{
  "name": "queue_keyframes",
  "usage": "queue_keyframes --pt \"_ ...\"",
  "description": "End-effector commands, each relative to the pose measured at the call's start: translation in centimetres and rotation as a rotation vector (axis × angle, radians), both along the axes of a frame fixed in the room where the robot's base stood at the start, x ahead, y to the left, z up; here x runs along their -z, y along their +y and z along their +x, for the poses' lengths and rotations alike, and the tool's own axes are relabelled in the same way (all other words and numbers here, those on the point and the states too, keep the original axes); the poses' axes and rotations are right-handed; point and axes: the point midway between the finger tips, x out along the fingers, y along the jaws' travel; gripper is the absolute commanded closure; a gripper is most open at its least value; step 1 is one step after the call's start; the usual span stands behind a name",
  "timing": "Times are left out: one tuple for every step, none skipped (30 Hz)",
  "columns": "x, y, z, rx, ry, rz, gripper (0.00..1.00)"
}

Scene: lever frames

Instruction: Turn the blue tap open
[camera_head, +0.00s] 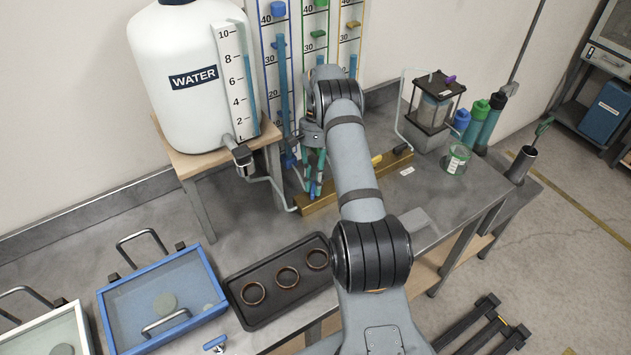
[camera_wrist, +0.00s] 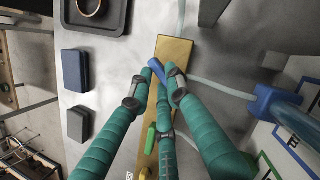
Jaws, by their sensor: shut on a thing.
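The blue tap (camera_wrist: 156,68) shows as a short blue handle on the brass bar (camera_wrist: 175,48) in the wrist view. It lies slanted across the bar, between my fingertips. My gripper (camera_wrist: 158,78) has teal fingers and is closed on this handle from above. The green tap (camera_wrist: 150,138) sits farther along the bar, beside my fingers. The yellow tap (camera_head: 377,158) is near the bar's right end.
Tall gauges with blue (camera_head: 281,75), green (camera_head: 318,45) and yellow marks stand behind the bar. A white water tank (camera_head: 180,110) is at the left. A black tray (camera_head: 248,318) with rings, a blue-framed box (camera_head: 112,310) and a lantern-like apparatus (camera_head: 417,128) stand around.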

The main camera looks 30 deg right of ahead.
Motion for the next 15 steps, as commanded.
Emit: queue_keyframes --pt "-0.12 0.03 0.14 -0.027 -0.003 -0.001 1.00" --pt "-0.12 0.00 0.14 -0.043 -0.003 -0.001 1.00" --pt "-0.12 -0.01 0.16 -0.061 -0.004 -0.002 1.00" --pt "-0.11 -0.01 0.18 -0.075 -0.004 -0.001 1.00" --pt "-0.11 -0.02 0.20 -0.087 -0.004 -0.002 1.00" --pt "-0.10 -0.01 0.20 -0.103 -0.004 -0.002 1.00" --pt "-0.09 -0.02 0.19 -0.113 -0.003 -0.002 1.00" --pt "-0.09 -0.01 0.18 -0.120 -0.003 -0.002 1.00" --pt "-0.09 0.00 0.19 -0.130 -0.002 -0.002 1.00" --pt "-0.08 0.02 0.18 -0.136 -0.003 -0.001 1.00" --pt "-0.08 0.02 0.20 -0.143 -0.003 -0.001 1.00" --pt "-0.08 0.03 0.20 -0.148 -0.003 -0.001 1.00" --pt "-0.08 0.04 0.21 -0.151 -0.003 -0.001 1.00" --pt "-0.08 0.04 0.21 -0.154 -0.003 -0.001 1.00" --pt "-0.07 0.03 0.22 -0.157 -0.003 -0.001 1.00"
